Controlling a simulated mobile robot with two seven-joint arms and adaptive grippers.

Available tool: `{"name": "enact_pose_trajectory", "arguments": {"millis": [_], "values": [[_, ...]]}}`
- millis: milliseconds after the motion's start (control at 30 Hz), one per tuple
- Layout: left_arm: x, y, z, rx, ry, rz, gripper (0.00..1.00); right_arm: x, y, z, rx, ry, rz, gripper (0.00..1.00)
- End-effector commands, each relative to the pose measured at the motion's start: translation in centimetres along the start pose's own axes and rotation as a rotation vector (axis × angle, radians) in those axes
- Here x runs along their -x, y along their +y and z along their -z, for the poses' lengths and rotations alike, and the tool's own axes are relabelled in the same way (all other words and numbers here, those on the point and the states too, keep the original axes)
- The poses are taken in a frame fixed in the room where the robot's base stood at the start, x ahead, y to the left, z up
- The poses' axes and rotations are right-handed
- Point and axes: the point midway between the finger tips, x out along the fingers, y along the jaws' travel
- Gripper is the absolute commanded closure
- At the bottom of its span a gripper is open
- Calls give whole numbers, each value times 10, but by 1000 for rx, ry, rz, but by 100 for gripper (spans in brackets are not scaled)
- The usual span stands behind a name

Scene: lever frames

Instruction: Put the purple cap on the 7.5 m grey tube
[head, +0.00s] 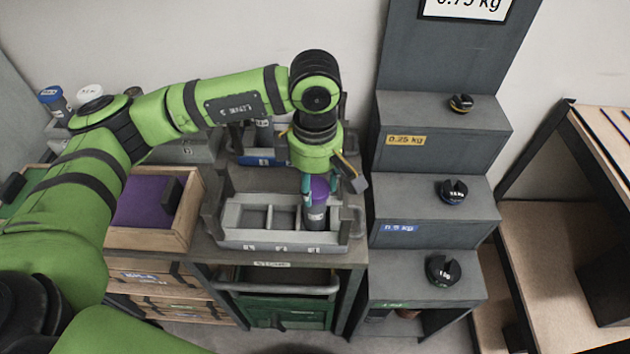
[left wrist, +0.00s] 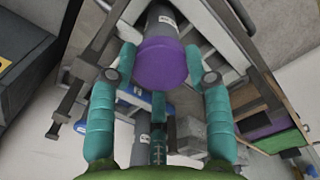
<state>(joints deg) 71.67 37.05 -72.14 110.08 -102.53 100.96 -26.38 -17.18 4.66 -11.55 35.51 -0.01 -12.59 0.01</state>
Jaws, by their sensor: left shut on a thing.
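The purple cap (head: 319,188) sits over the top end of a grey tube (head: 316,217). The tube stands in the right compartment of the grey tray (head: 232,236); its label is too small to read. My left gripper (head: 320,183) points down from above with its teal fingers on either side of the cap, shut on it. In the left wrist view the cap (left wrist: 160,63) is between the fingertips (left wrist: 160,66), with the grey tube (left wrist: 162,22) straight behind it. I cannot tell whether the cap is fully seated. My right gripper is not in view.
The tray's other compartments look empty. A wooden box with a purple bottom (head: 143,203) is to the left. Blue-capped (head: 50,95) and white-capped (head: 89,93) containers stand farther back. Grey steps (head: 420,225) with weights rise close on the right.

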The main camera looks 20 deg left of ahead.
Motion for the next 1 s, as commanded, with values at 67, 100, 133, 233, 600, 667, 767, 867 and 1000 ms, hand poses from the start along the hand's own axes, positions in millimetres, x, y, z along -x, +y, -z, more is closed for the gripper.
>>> {"name": "enact_pose_trajectory", "arguments": {"millis": [67, 100, 133, 233, 600, 667, 767, 867, 1000], "values": [[0, 0, 0, 0, 0, 0, 67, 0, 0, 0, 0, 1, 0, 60], [0, 0, 0, 0, 0, 0, 67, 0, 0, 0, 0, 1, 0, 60], [0, 0, 0, -1, 0, 0, 67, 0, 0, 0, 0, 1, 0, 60], [0, 0, 0, -1, 0, 0, 67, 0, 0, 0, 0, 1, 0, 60], [0, 0, 0, 0, 0, 0, 67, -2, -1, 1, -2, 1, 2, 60], [0, 0, 0, 0, 0, 0, 67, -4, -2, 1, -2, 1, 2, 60], [-1, 0, 0, -1, 0, 0, 67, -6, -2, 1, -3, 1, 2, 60], [-1, 0, 0, -1, 0, 0, 67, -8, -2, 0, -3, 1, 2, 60], [0, 0, 0, -1, 0, 0, 67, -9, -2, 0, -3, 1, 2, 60]]}}
